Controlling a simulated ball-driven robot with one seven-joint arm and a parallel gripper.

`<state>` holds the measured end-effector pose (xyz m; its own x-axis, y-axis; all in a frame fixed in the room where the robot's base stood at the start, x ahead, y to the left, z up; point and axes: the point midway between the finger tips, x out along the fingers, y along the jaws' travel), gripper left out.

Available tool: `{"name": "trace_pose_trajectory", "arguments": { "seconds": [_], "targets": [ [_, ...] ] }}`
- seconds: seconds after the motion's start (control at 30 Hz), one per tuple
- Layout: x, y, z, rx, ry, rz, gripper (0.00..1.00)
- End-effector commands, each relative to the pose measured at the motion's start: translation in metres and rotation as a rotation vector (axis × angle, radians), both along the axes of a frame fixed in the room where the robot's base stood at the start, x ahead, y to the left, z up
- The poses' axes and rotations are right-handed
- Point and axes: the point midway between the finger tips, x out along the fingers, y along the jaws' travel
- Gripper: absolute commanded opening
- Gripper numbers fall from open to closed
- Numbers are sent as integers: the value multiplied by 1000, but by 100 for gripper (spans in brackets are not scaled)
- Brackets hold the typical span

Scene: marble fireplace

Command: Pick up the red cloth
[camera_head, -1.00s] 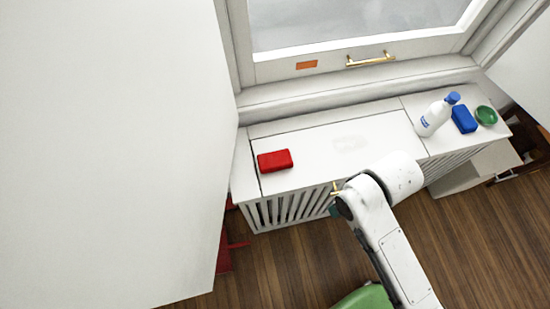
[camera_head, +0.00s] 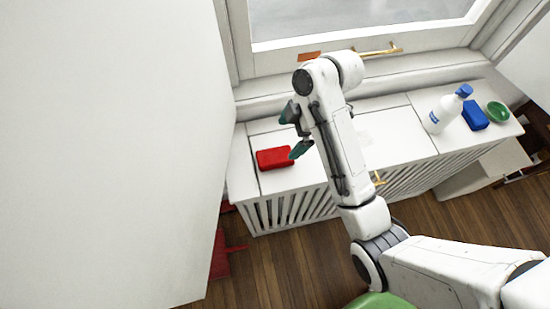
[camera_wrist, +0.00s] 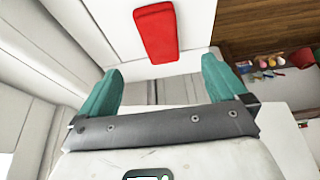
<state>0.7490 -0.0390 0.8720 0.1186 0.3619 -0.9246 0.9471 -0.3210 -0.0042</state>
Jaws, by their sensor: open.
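The red cloth (camera_head: 275,158) is a folded block lying flat near the left end of the white radiator cover (camera_head: 385,138). It also shows in the wrist view (camera_wrist: 157,33), beyond and between the fingertips. My gripper (camera_head: 292,131) is above the cover, just right of the cloth in the head view. Its two green fingers are apart with nothing between them, as the wrist view (camera_wrist: 158,80) shows. I see no contact with the cloth.
A white bottle with a blue cap (camera_head: 444,112), a blue block (camera_head: 475,115) and a green bowl (camera_head: 497,111) stand at the cover's right end. A window with a gold handle (camera_head: 375,51) is behind. A white wall (camera_head: 100,150) closes off the left.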

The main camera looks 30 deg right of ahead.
Motion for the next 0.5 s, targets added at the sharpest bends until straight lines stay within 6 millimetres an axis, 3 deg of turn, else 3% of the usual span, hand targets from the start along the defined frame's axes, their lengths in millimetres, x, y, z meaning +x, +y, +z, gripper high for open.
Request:
{"name": "trace_pose_trajectory", "arguments": {
  "seconds": [0.2, 0.5],
  "targets": [
    [4, 11, -29, 2, -3, 18, 99],
    [8, 21, -52, 1, -4, 14, 99]
  ]
}}
